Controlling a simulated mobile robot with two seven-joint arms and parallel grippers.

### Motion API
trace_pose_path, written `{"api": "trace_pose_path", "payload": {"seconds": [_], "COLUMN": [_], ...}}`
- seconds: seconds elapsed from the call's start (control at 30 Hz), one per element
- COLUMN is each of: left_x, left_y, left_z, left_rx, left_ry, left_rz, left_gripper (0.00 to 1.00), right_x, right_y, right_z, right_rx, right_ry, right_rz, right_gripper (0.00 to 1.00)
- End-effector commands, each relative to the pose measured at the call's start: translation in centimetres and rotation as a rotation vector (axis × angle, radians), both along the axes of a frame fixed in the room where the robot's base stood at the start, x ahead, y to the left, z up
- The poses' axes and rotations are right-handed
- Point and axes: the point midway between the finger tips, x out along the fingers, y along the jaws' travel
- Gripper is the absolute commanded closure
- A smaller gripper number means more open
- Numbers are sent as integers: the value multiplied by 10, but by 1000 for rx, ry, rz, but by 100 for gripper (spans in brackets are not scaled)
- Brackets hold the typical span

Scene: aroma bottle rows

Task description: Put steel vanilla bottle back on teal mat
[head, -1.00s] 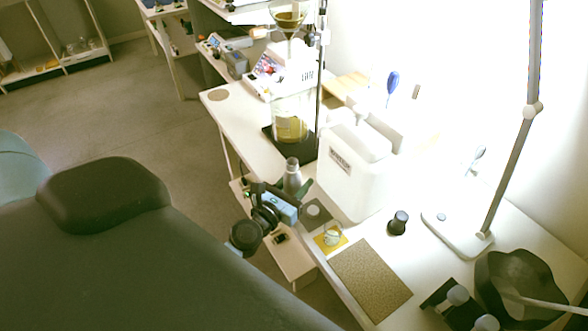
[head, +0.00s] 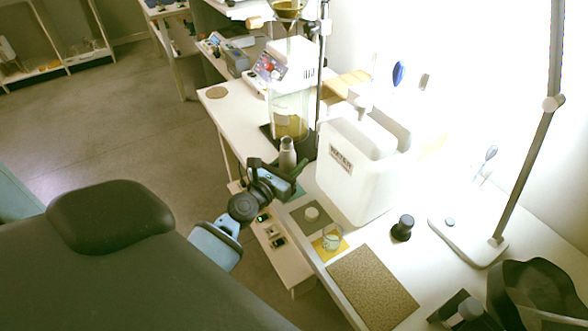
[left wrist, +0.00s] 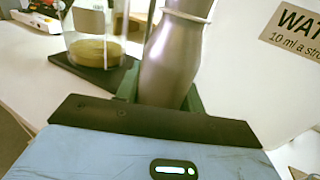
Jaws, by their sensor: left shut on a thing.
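The steel vanilla bottle (head: 287,153) is a silver bottle with a narrower neck and a pale ring. My left gripper (head: 288,177) is shut on it, and the bottle looks about upright. In the left wrist view the bottle (left wrist: 172,58) stands between the green fingers; its top is cut off and its base is hidden by the gripper. I cannot tell whether the base touches anything. A strip of the teal mat (head: 299,201) shows beside the gripper, partly covered by it. My right gripper is not in view.
The white water container (head: 350,180) stands close on the right. A glass vessel (head: 289,120) on a black base stands behind. A brown mat (head: 372,288) lies in front.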

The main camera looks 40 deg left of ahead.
Motion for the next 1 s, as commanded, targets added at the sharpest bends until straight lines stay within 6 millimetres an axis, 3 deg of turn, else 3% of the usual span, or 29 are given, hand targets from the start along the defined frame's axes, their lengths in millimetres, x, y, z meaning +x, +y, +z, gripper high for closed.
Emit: {"api": "trace_pose_path", "payload": {"seconds": [0.03, 0.1, 0.53, 0.57, 0.7, 1.0], "left_x": [-1, -1, 0, 0, 0, 0], "left_y": [0, 0, 0, 0, 0, 0], "left_z": [-14, -18, -19, -19, -18, -18], "left_rx": [1, 1, 0, 0, 0, -1], "left_ry": [7, 6, 1, 2, 1, 1], "left_rz": [0, 0, 0, 0, 0, 0], "left_gripper": [90, 90, 90, 60, 42, 40], "right_x": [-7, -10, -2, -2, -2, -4], "right_y": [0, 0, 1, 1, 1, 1], "right_z": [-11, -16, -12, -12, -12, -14], "right_rx": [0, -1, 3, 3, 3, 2], "right_ry": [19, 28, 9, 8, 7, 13], "right_rz": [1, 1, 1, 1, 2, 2], "right_gripper": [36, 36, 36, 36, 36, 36]}}
